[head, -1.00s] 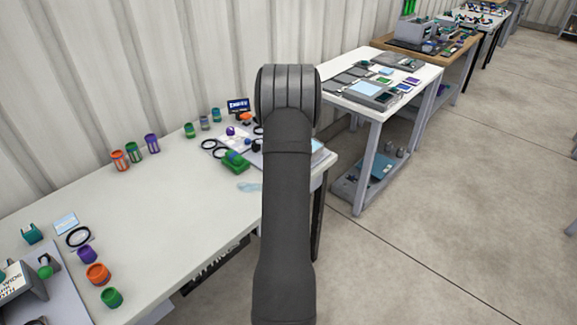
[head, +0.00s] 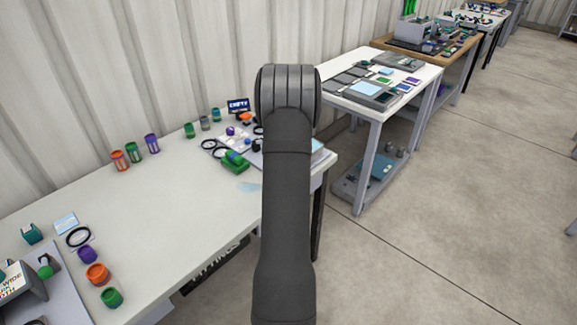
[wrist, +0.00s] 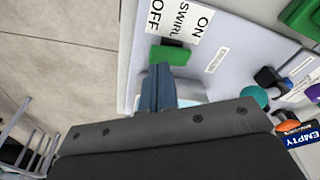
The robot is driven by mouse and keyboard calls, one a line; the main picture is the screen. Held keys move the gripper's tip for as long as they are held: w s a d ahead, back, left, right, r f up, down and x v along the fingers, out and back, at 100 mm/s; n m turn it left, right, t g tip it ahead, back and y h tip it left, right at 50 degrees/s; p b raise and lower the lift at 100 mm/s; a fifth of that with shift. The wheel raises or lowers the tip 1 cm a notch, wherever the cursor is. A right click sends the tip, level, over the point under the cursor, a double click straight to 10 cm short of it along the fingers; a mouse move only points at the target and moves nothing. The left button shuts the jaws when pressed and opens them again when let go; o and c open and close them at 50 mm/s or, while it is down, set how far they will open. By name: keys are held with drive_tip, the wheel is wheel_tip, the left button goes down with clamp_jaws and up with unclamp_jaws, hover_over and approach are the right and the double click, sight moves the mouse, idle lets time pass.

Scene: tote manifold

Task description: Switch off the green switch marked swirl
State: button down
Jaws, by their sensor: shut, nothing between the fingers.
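The green switch (wrist: 170,55) shows in the wrist view, on a pale grey panel (wrist: 225,50). A white label (wrist: 178,18) beside it reads ON, SWIRL and OFF, with the ON end to the right and the OFF end to the left. My gripper (wrist: 158,74) is shut and empty, with its blue-grey fingertips right at the lower edge of the switch. I cannot tell whether they touch it. The fingers hide part of the panel and a light blue surface. In the head view my arm hides the gripper and the switch.
A larger green part (wrist: 302,18) lies at the wrist view's top right. A teal round part (wrist: 254,97) and an EMPTY sign (wrist: 302,146) stand at right. In the head view, several coloured cups stand on the white table (head: 170,215), whose middle is mostly clear.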

drive_tip(key=shift+f, duration=0.95)
idle(1.1)
drive_tip(key=shift+r, duration=3.5)
wheel_tip(320, 180, down, 7)
